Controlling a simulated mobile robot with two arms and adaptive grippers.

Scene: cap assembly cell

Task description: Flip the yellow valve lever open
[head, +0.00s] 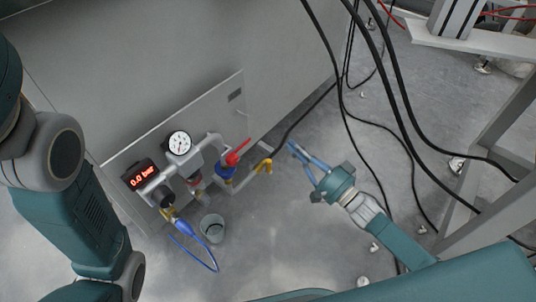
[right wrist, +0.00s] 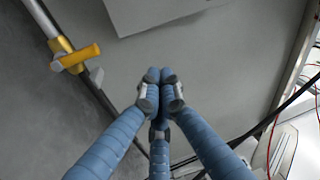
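The yellow valve lever (head: 265,166) sits at the right end of the grey pipework, low in front of the cabinet. In the right wrist view the yellow lever (right wrist: 78,57) is at the upper left, on a pipe and standing crosswise to it. My right gripper (head: 293,147) is just right of the lever and apart from it. In the right wrist view its blue fingers (right wrist: 158,82) come together at the tips with nothing seen between them. My left arm shows at the left edge of the head view; its gripper is out of the picture.
A red-handled valve (head: 238,154) is left of the yellow lever. A gauge (head: 179,142), a display reading 0.0 bar (head: 140,174) and a blue hose (head: 205,257) are farther left. A bucket (head: 212,228) stands on the floor. Black cables (head: 343,90) hang behind my right gripper.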

